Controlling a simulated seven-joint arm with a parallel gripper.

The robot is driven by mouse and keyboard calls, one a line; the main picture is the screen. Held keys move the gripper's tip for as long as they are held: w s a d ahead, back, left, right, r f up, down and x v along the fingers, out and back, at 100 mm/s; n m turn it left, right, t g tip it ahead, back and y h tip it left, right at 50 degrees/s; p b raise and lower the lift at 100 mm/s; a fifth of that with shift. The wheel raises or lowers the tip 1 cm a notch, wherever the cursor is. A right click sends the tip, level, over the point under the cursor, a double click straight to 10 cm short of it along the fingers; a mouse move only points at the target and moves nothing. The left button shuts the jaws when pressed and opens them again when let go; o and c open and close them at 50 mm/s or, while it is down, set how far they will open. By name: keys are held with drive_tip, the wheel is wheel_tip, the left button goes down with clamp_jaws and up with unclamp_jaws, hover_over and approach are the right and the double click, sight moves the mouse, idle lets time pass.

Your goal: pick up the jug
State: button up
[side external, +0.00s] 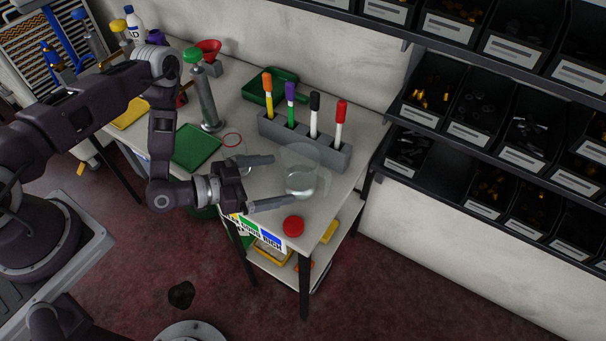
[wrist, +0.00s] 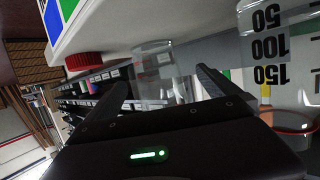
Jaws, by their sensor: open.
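A clear, see-through vessel, which looks like the jug (side external: 300,174), stands upright near the front right of the table. It seems to hold a little clear liquid. My gripper (side external: 281,179) is open and level, pointing at it, with the fingertips at its near side. In the wrist view the same vessel shows faintly (wrist: 152,66) between and beyond the open fingers (wrist: 160,80). I cannot tell whether a finger touches it.
A clear vessel marked 50, 100, 150 (wrist: 270,48) is close beside the fingers. A red cap (side external: 293,226) lies near the table's front edge. A grey marker rack (side external: 269,125) stands behind the jug. A green tray (side external: 196,147) lies left; dark shelving bins are right.

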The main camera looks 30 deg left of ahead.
sight(297, 177)
drive_tip(key=x, duration=0.6)
drive_tip(key=shift+s+d+r, duration=0.15)
drive_tip(key=shift+d, duration=0.1)
drive_tip(key=c, duration=1.8)
